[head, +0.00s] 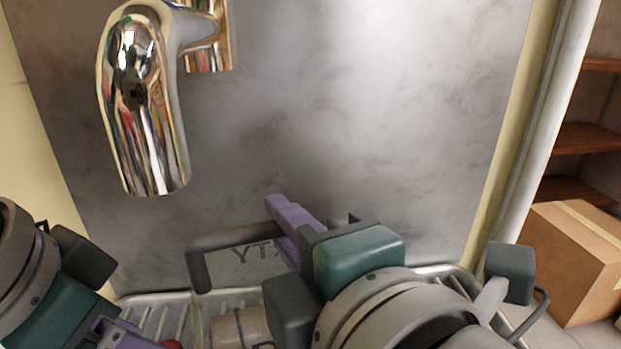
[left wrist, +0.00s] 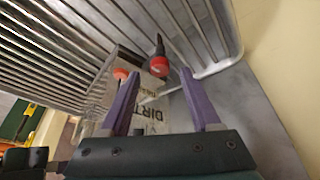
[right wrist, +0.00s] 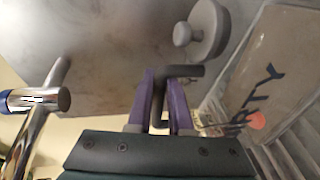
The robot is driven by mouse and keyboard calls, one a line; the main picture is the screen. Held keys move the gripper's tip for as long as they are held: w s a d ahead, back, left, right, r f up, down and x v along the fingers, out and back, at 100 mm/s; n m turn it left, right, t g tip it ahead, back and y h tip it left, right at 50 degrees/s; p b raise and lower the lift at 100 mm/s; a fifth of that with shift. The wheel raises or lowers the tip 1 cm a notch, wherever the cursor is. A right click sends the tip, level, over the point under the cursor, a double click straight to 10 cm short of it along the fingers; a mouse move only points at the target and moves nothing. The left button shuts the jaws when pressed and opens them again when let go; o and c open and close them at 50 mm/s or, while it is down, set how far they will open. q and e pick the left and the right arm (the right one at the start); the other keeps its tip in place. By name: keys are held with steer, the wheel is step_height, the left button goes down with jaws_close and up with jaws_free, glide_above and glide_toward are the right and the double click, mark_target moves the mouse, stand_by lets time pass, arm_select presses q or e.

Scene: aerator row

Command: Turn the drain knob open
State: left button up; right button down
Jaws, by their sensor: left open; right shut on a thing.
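A clear tank with a label reading partly "DIRTY" (left wrist: 155,117) shows in the left wrist view; its dark frame (head: 198,272) shows in the head view. My right gripper (head: 284,214) is shut on a dark grey bent handle (right wrist: 189,70) at the tank. My left gripper (left wrist: 161,76) is open. A red knob (left wrist: 159,67) on a black stem, which looks like the drain knob, lies in line with the gap between its fingertips; contact cannot be told. In the head view a sliver of red (head: 172,345) shows at the bottom edge beside my left gripper (head: 118,336).
A ribbed metal rack (left wrist: 62,55) lies around the tank. A chrome fitting (head: 145,110) is on the grey panel at upper left. A grey disc with a round stub (right wrist: 207,30) is near my right gripper. A cardboard box (head: 570,255) stands at right.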

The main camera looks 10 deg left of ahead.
arm_select(q)
steer(key=v, duration=0.5)
steer(key=shift+r, duration=0.2)
arm_select(e)
steer(key=c, duration=0.8)
jaws_free()
steer(key=shift+o, duration=0.2)
